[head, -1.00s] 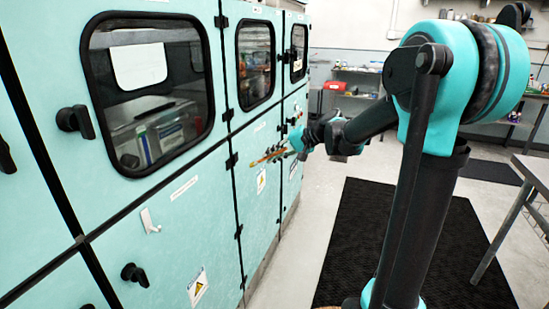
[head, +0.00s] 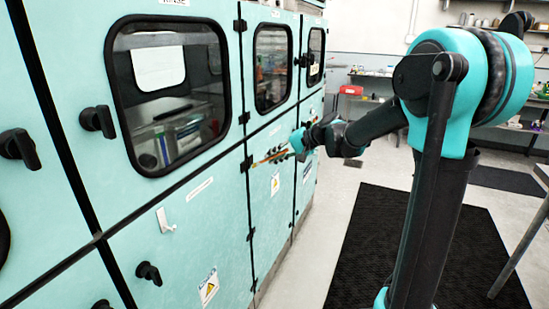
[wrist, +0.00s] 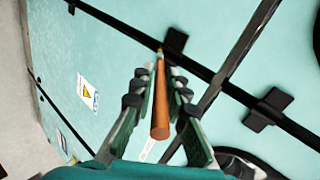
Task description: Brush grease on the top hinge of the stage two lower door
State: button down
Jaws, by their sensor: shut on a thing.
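My gripper (head: 290,150) is shut on a brush with an orange-brown handle (head: 268,158). In the wrist view the handle (wrist: 160,105) sits between the fingers of my gripper (wrist: 157,90), its thin tip pointing away. The tip is close to a black hinge (wrist: 175,40) at the top of a lower door (wrist: 110,65); I cannot tell whether it touches. In the head view the same hinge (head: 246,163) is just left of the tip, on the lower door (head: 268,215) below the middle window. The door's stage label is not readable.
Another black hinge (wrist: 267,110) is on the upper door across the horizontal seam. Black knobs (head: 148,273) and a white hook (head: 165,220) stick out of the nearer cabinet doors. A dark mat (head: 420,245) lies on the floor; a table (head: 535,210) stands at right.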

jog(key=shift+w+a, duration=0.2)
jog(key=shift+a, duration=0.3)
jog(key=shift+w+a, duration=0.15)
jog(key=shift+a, duration=0.3)
dwell(0.6)
jog(key=w, duration=0.1)
jog(key=w+d, duration=0.1)
jog(key=w, duration=0.3)
jog(key=shift+w+d, duration=0.1)
jog(key=shift+d, duration=0.3)
